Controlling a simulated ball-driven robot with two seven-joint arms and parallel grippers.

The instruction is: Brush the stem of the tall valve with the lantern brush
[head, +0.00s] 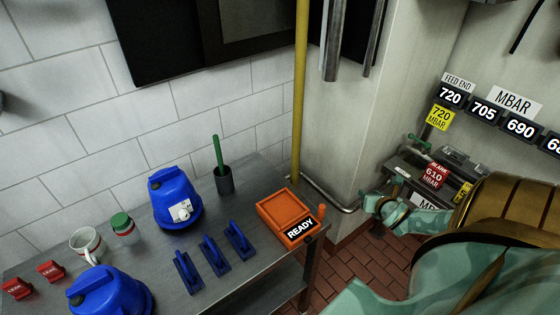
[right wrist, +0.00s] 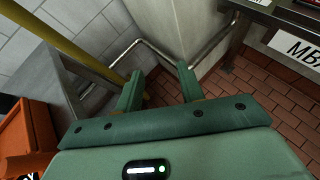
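A brush with a green handle (head: 217,152) stands upright in a dark grey cup (head: 224,181) on the metal bench in the head view. Its bristles are hidden in the cup, and I cannot tell for sure whether it is the lantern brush. I cannot pick out the tall valve or its stem. My right gripper (head: 370,207) is to the right of the bench, past the orange tray and away from the brush. The right wrist view shows the right gripper (right wrist: 160,92) with its fingers apart and nothing between them. My left gripper is not in view.
The bench holds an orange tray (head: 286,207) marked READY, blue domed objects (head: 173,195), blue-handled pieces (head: 214,254), a green-lidded jar (head: 123,227), a mug (head: 86,243) and red tags (head: 50,270). A yellow pole (head: 299,100) rises behind the tray. A shelf with pressure labels (head: 487,111) is at right.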

